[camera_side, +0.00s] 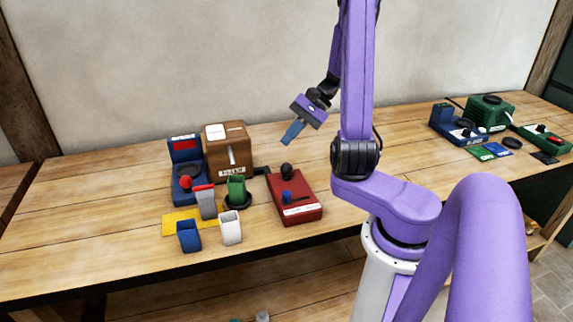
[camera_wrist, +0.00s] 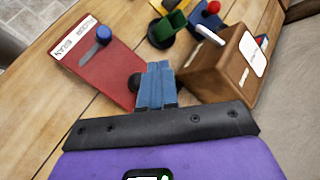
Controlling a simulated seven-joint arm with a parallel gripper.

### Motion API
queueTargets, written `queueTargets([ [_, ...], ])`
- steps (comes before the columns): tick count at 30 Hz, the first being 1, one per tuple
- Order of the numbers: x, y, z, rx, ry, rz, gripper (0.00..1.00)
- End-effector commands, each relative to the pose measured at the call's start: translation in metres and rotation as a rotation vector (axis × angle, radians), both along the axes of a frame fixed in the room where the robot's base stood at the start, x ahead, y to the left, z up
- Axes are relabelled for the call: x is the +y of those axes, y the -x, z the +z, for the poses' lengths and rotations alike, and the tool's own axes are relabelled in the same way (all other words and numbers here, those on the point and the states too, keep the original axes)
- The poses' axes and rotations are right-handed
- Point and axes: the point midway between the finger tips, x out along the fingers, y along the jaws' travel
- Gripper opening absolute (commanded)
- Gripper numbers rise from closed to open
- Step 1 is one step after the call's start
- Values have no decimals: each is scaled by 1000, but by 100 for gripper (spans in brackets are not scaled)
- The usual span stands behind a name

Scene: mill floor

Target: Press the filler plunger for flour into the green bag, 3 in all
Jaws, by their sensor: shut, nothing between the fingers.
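The green bag (camera_side: 236,187) stands open-topped on a round black base (camera_side: 246,202) in front of the brown filler box (camera_side: 229,152). In the wrist view the green bag (camera_wrist: 173,21) is at the top, beside the brown box (camera_wrist: 228,67). A black ball knob (camera_side: 286,170), apparently the plunger, sits right of the brown box, at the red box's back edge. The knob (camera_wrist: 135,82) also shows in the wrist view, partly covered by my fingers. My gripper (camera_side: 290,136) is shut and empty, raised above and behind the knob, apart from it in the side view.
The red box (camera_side: 301,211) with a blue knob lies in front. Left are a blue scale-like device (camera_side: 185,178), a yellow mat (camera_side: 172,224), and blue (camera_side: 189,236), white (camera_side: 231,228) and grey (camera_side: 206,204) containers. Green equipment (camera_side: 490,112) stands far right.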

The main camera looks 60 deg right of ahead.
Motion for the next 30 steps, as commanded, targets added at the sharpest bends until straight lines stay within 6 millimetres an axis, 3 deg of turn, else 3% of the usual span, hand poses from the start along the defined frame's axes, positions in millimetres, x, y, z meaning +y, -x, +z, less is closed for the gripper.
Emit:
queueTargets([
  [12, 0, 0, -42, 0, -3, -1, 0],
  [30, 0, 0, -47, 0, 0, 0, 0],
])
